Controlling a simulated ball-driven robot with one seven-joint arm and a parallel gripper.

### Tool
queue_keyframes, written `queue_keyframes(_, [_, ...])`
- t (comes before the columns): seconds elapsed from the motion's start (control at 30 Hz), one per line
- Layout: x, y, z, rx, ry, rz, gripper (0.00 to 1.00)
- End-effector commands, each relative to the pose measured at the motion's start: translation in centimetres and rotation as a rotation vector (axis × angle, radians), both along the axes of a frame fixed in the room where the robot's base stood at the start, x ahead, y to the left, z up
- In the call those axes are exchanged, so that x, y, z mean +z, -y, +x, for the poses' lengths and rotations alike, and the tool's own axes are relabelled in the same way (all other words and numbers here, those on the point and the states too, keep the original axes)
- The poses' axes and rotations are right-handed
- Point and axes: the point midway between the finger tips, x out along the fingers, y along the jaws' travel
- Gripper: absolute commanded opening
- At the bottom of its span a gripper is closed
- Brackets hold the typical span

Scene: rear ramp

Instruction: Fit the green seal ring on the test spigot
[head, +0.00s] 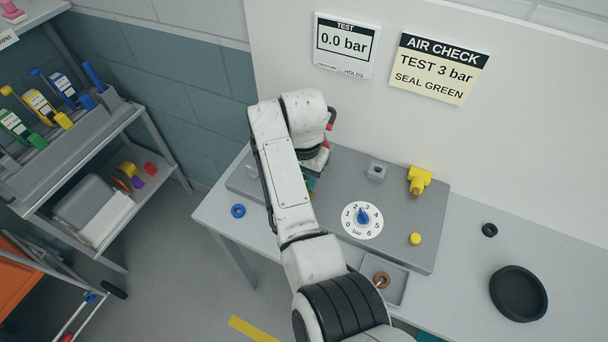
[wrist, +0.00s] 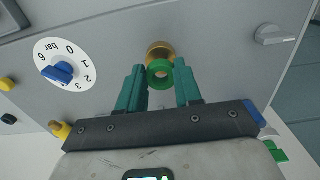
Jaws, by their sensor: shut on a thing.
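In the wrist view, my gripper (wrist: 160,88) has its teal fingers shut on the green seal ring (wrist: 160,74), one finger on each side. The brass test spigot (wrist: 159,52) shows just beyond the ring, roughly lined up with it. I cannot tell whether the ring touches the spigot or sits around it. In the head view, my gripper (head: 312,180) is low over the left part of the grey bench panel (head: 335,235). My arm hides the ring and spigot there.
The panel carries a bar dial (head: 362,219), a yellow fitting (head: 419,180) and a yellow knob (head: 415,239). A blue ring (head: 238,211) lies left on the table. A brown ring (head: 382,280) lies in a shallow tray. A black bowl (head: 518,293) stands right. The gauge display (head: 346,43) reads 0.0 bar.

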Motion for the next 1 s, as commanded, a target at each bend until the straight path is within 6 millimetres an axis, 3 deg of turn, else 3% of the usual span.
queue_keyframes(1.0, [-1.6,0.0,0.0,0.000,0.000,0.000,0.06])
